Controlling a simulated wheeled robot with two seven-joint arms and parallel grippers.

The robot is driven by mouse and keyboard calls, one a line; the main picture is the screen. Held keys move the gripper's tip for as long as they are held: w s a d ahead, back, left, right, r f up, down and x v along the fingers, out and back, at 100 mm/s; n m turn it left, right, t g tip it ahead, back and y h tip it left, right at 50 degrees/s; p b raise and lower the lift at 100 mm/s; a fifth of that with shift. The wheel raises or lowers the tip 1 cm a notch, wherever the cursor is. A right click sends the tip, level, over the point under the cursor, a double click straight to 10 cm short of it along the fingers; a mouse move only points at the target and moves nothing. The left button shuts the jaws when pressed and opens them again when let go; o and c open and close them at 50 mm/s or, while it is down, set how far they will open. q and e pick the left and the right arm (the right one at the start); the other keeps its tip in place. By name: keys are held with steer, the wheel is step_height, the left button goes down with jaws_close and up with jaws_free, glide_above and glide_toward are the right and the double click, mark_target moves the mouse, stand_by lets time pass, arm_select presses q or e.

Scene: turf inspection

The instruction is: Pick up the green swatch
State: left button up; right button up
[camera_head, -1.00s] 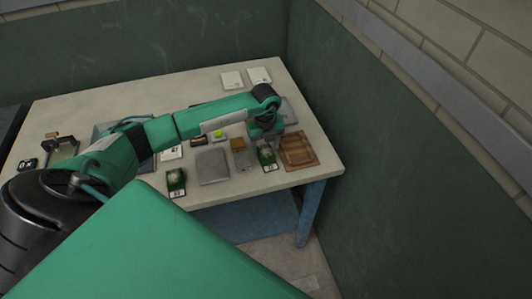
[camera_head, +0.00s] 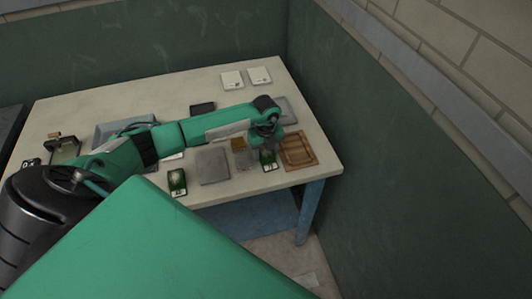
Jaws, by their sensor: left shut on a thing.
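My left gripper (camera_head: 265,146) reaches over the table near its right front corner. It is shut on a green swatch (camera_head: 268,161), a small dark-green card with a pale label at its near end. The swatch is at table height, just left of a brown wooden tray; I cannot tell if it touches the table. Another, similar green swatch (camera_head: 177,181) lies near the front edge, further left. My right gripper is not in view.
The wooden tray (camera_head: 309,160) is close right of the gripper. A grey square plate (camera_head: 212,166) lies left of it. White cards (camera_head: 232,80), a dark box (camera_head: 203,108) and a blue-grey tray (camera_head: 103,133) lie further back. Green walls stand behind and right.

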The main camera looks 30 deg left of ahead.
arm_select(q)
step_height(320, 180, up, 20)
steer(key=b, duration=0.5)
